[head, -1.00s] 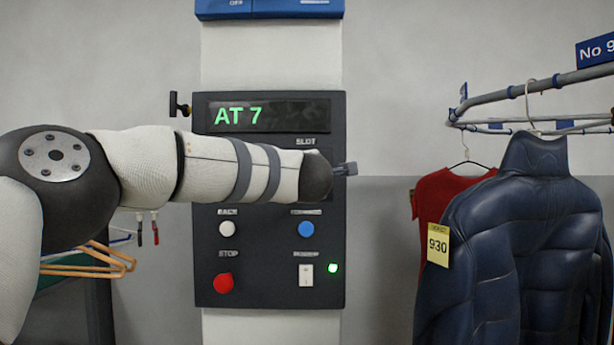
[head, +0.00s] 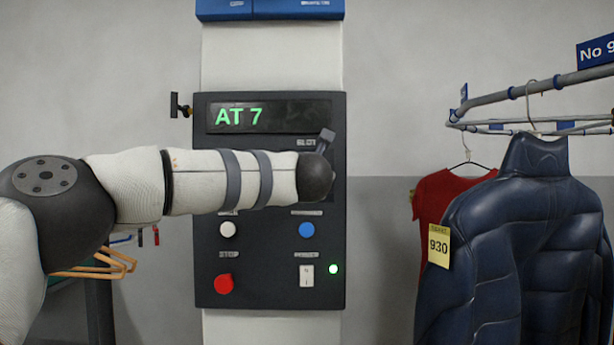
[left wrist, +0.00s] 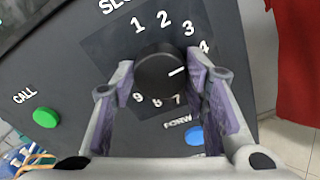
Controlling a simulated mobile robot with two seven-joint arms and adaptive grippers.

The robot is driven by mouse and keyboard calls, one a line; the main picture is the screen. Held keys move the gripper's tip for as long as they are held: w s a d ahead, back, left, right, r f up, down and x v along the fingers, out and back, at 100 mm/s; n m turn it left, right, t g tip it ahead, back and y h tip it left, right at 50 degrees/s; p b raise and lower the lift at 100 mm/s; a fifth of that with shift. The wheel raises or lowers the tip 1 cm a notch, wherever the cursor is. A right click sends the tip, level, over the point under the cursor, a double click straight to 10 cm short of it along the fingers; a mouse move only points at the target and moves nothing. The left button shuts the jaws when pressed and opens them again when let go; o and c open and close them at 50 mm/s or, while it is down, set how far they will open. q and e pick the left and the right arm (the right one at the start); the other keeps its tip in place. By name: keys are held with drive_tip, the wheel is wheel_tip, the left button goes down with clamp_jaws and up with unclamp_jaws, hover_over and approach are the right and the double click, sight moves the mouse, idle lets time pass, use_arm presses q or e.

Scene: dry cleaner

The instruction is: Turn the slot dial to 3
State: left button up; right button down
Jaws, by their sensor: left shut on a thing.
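The black slot dial (left wrist: 155,82) sits on the dark control panel (head: 270,285), ringed by white numbers in the left wrist view. Its white pointer line aims right and slightly up, just below the 4, toward the right finger. The 3 (left wrist: 189,28) is clear at upper right; the 5 and 6 are hidden by that finger. My left gripper (left wrist: 163,70) is shut on the dial, one finger on each side. In the head view my forearm hides the dial, and only a grey piece of the left gripper (head: 326,138) shows. My right gripper is not in view.
The display (head: 268,117) reads AT 7. Below my arm are a white button (head: 228,230), a blue button (head: 306,230), a red stop button (head: 224,284) and a switch (head: 307,276) beside a green light. A dark blue jacket (head: 510,240) hangs at the right.

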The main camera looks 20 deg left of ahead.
use_arm(q)
drive_tip(key=n, duration=0.4)
drive_tip(key=shift+n, duration=0.4)
drive_tip(key=shift+r, duration=0.1)
idle(0.3)
drive_tip(key=o, duration=1.2)
drive_tip(key=shift+c, duration=0.2)
drive_tip(key=v, duration=1.2)
